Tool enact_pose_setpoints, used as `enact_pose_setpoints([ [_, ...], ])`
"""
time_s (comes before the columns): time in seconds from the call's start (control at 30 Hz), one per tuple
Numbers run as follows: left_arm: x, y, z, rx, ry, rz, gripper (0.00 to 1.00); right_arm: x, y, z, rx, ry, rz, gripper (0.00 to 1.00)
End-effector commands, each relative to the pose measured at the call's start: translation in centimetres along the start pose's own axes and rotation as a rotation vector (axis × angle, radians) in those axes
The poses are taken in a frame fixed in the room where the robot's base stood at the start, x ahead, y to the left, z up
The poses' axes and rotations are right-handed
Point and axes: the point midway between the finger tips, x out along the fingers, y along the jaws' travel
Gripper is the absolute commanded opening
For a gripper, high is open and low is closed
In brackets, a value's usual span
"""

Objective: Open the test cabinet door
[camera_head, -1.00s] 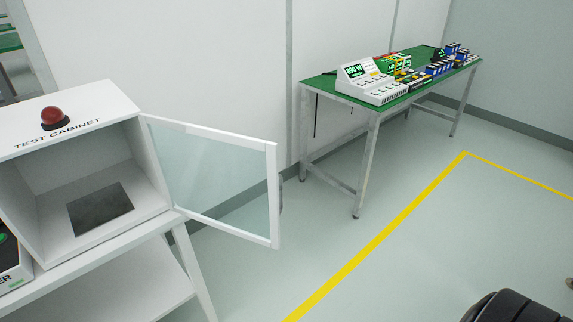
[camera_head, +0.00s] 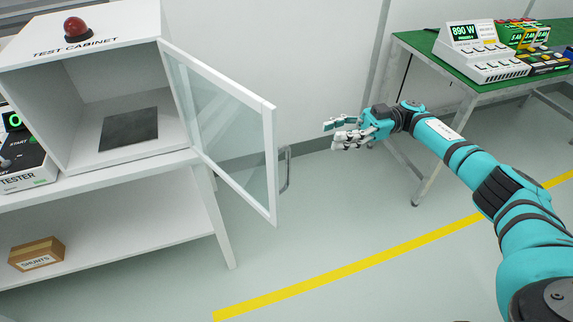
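The white test cabinet (camera_head: 110,47) stands at the left on a white bench. Its glass door (camera_head: 270,130) is swung wide open to the right, and the inside shows. The grey door handle (camera_head: 287,168) is on the door's far side, near its free edge. My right gripper (camera_head: 334,134) is to the right of the door, apart from it and from the handle. Its fingers point left toward the door, look spread, and hold nothing that I can see. My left gripper is out of view.
A red lamp (camera_head: 76,28) is on the cabinet top and a dark plate (camera_head: 130,129) lies inside. A tester (camera_head: 22,155) stands left of the cabinet. A shunts box (camera_head: 37,254) is on the lower shelf. A green-topped table (camera_head: 425,42) holds several devices at the right.

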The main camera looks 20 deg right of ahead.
Motion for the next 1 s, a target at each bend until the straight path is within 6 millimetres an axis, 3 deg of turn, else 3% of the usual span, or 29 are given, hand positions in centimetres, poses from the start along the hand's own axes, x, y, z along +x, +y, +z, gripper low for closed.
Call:
enact_pose_setpoints([
  [0.03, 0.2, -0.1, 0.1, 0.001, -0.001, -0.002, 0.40, -0.7, -1.0, -1.2, 0.018, -0.031, -0.062, 0.33],
  [0.17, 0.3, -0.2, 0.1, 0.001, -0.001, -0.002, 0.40, -1.6, -2.9, -2.9, 0.063, -0.073, -0.159, 0.33],
  [0.33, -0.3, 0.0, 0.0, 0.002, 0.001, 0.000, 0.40, -0.6, -3.5, -3.2, 0.076, -0.082, -0.183, 0.33],
  [1.0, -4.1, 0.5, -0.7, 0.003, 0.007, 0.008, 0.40, 12.8, -5.9, -2.4, 0.072, -0.078, -0.180, 0.33],
])
